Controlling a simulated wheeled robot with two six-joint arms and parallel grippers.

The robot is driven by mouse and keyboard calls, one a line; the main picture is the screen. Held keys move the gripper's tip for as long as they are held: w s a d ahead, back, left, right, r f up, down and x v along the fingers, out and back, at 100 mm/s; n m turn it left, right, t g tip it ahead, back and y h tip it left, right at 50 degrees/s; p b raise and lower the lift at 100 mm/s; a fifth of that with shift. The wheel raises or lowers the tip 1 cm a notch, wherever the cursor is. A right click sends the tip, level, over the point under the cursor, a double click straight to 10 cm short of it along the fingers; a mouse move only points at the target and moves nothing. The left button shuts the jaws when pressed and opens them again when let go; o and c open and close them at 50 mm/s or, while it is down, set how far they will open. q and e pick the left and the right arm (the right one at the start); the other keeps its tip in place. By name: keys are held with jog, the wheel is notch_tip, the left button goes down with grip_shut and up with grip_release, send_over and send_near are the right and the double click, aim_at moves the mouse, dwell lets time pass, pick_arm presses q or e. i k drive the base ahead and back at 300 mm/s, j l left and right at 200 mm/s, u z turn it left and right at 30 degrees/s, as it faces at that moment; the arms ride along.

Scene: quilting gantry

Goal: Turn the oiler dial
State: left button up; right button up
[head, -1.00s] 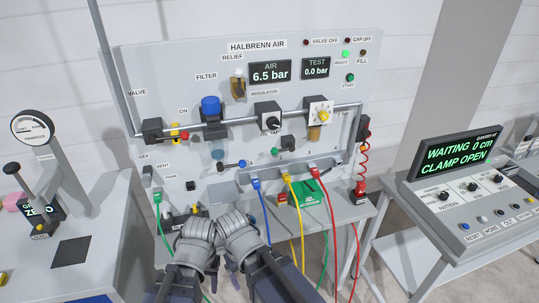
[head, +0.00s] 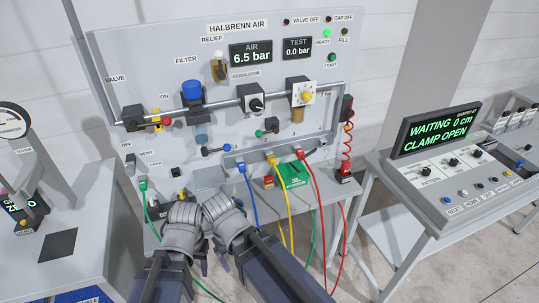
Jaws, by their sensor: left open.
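The oiler dial (head: 306,97) is a yellow knob on a white marked plate, on the right of the air panel's pipe run. A clear brownish bowl (head: 298,116) hangs under it. My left gripper (head: 204,260) is low in the picture, well below and left of the dial, in front of the panel's shelf. It is open and nothing shows in it. My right gripper (head: 224,258) is close beside it, also apart from the dial. Its fingers are mostly hidden behind its wrist, so its jaw state is unclear.
The regulator (head: 254,103) and blue-topped filter (head: 192,92) sit left of the dial. A control console (head: 440,190) stands at right, a grey bench (head: 90,215) at left.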

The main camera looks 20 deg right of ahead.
aim_at(307, 96)
jog(key=i+j, duration=0.2)
jog(key=i, duration=0.2)
jog(key=z, duration=1.65)
